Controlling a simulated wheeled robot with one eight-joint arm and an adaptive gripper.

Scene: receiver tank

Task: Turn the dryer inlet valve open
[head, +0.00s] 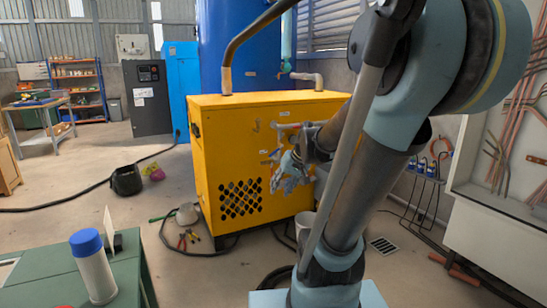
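The yellow cabinet (225,150), which looks like the dryer, stands in the middle of the head view. A thick brown pipe (244,43) rises from its top left, and a thinner pale pipe (306,77) bends down onto its top right. I cannot make out for sure which fitting is the dryer inlet valve. My gripper (284,182) is in front of the cabinet's right part, with its fingers pointing down and left. The fingers are small and overlap against the yellow panel. I cannot tell whether they touch or hold anything. My arm hides the cabinet's right side.
A green table (128,272) with a blue-capped white bottle (92,267) stands at the front left. Hand tools (188,238) and a black bucket (127,180) are on the floor. A dark hose (70,205) crosses the floor at left. A blue tank (226,45) stands behind the cabinet.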

